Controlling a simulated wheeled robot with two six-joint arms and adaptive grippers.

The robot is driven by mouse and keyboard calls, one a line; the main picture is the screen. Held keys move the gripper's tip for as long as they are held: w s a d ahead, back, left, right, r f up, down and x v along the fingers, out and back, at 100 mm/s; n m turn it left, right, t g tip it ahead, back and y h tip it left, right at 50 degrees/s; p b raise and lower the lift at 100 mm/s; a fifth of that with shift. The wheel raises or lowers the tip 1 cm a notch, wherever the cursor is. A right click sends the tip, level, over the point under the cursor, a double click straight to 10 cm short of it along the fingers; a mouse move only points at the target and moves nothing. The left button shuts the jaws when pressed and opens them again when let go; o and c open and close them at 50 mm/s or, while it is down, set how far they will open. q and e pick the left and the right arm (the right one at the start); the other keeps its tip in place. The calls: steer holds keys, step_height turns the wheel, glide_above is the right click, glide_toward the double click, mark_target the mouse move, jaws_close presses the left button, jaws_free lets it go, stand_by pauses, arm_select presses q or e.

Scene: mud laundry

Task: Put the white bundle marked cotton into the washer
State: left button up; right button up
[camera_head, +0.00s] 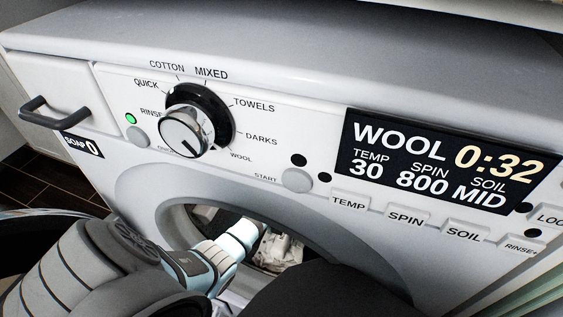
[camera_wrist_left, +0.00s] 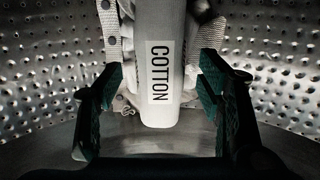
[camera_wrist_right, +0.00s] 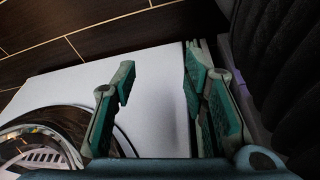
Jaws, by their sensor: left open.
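The white bundle (camera_wrist_left: 155,95), with a label reading COTTON, is inside the perforated drum (camera_wrist_left: 270,65) of the washer. In the left wrist view it stands between the two fingers of my left gripper (camera_wrist_left: 160,76), which is open, with a gap visible on each side. In the head view my left arm reaches through the round opening of the washer (camera_head: 330,60), and its fingers are hidden inside. Whitish cloth (camera_head: 280,250) shows beyond it in the drum. My right gripper (camera_wrist_right: 158,82) is open and empty, with its fingers apart.
The display (camera_head: 445,160) reads WOOL, 0:32. The program dial (camera_head: 185,132) and a soap drawer (camera_head: 50,110) sit to its left. In the right wrist view, a white panel (camera_wrist_right: 80,85) with a round glass-like part (camera_wrist_right: 40,140) lies near dark floor tiles (camera_wrist_right: 70,20).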

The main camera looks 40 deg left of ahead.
arm_select(q)
steer(key=r+p, duration=0.1)
steer(key=r, duration=0.1)
steer(key=r+p, duration=0.3)
steer(key=r, duration=0.2)
steer(key=shift+s+d, duration=0.1)
steer(key=shift+s, duration=0.2)
steer(key=r+p, duration=0.1)
steer(key=r, duration=0.1)
steer(key=r+p, duration=0.1)
steer(key=r, duration=0.1)
steer(key=r+p, duration=0.1)
steer(key=p, duration=0.1)
steer(key=shift+s+d+r, duration=0.15)
steer(key=shift+s+r, duration=0.25)
arm_select(e)
steer(key=s+d+f, duration=0.3)
steer(key=s+f, duration=0.4)
steer(key=f, duration=0.3)
steer(key=shift+f+m, duration=0.2)
steer(key=shift+m, duration=0.2)
